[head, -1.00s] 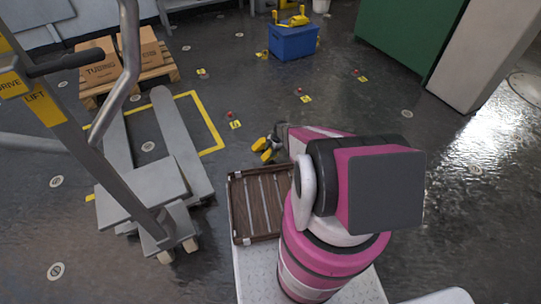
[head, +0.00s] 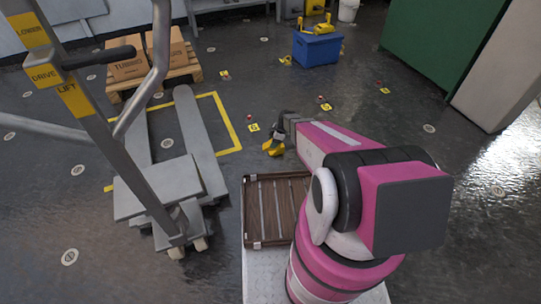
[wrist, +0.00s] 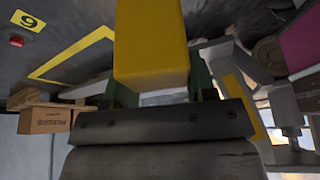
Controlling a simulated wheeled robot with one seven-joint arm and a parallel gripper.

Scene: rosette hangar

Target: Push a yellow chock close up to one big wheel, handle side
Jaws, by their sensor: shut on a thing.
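A yellow chock is held in my gripper. In the wrist view the chock (wrist: 150,45) is a yellow block standing out between the greenish fingers of my gripper (wrist: 155,92), which is shut on it. In the head view the chock (head: 273,149) and my gripper (head: 279,143) show small beyond the wooden tray, over open floor; I cannot tell whether the chock touches the floor. The arm hides part of the gripper. No big wheel is clearly visible in either view.
A pallet truck (head: 170,190) stands at left, with a pallet (head: 150,82) of cartons behind it. A blue box (head: 317,49) with a yellow thing on top stands ahead. A green cabinet (head: 425,35) is at right. A slatted tray (head: 247,215) sits before me.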

